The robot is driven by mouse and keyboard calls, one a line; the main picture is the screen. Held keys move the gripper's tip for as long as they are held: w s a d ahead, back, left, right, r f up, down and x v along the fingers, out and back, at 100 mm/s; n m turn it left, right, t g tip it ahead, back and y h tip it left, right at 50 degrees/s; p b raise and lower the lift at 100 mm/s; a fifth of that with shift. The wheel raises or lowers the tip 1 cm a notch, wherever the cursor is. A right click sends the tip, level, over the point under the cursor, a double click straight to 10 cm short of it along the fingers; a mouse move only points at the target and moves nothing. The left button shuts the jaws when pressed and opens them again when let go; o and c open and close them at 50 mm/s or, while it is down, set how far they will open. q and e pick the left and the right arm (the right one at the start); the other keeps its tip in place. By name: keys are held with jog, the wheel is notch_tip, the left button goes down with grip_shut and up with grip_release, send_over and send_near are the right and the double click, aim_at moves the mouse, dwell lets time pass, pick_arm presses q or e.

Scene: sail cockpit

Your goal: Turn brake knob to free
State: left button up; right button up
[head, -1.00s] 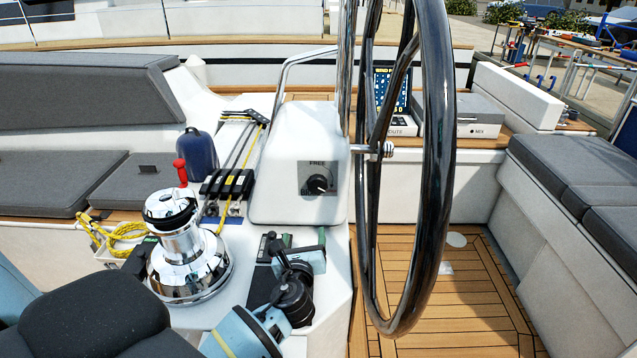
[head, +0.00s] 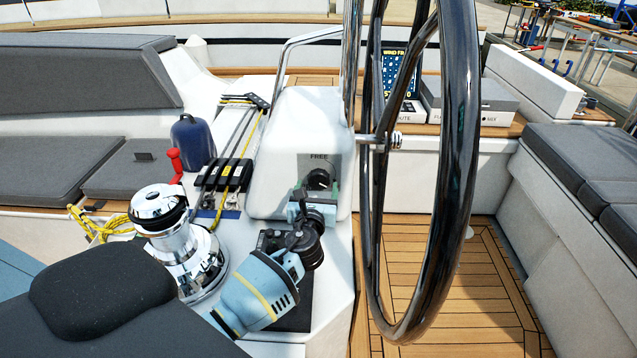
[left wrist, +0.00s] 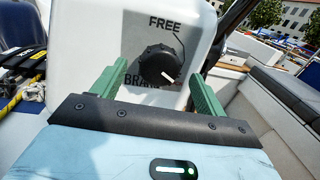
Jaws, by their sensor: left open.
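The brake knob (head: 319,179) is round and black on the white pedestal (head: 272,160). It also shows in the left wrist view (left wrist: 155,63), with its white mark pointing to the lower right. The word FREE is above it, with a thin line down to its upper right side. The word BRAKE is below it, partly hidden. My left gripper (head: 317,192) is open, its green fingers pointing at the knob. In the left wrist view, my left gripper (left wrist: 155,76) has one finger each side of the knob, with visible gaps. My right gripper is out of view.
The large black steering wheel (head: 460,180) stands just right of the pedestal. Teak floor (head: 455,310) lies open beyond the wheel.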

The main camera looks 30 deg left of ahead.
aim_at(318, 182)
pick_arm(q)
jog(key=shift+x, duration=1.65)
jog(key=c, duration=1)
jog(key=shift+o, duration=0.2)
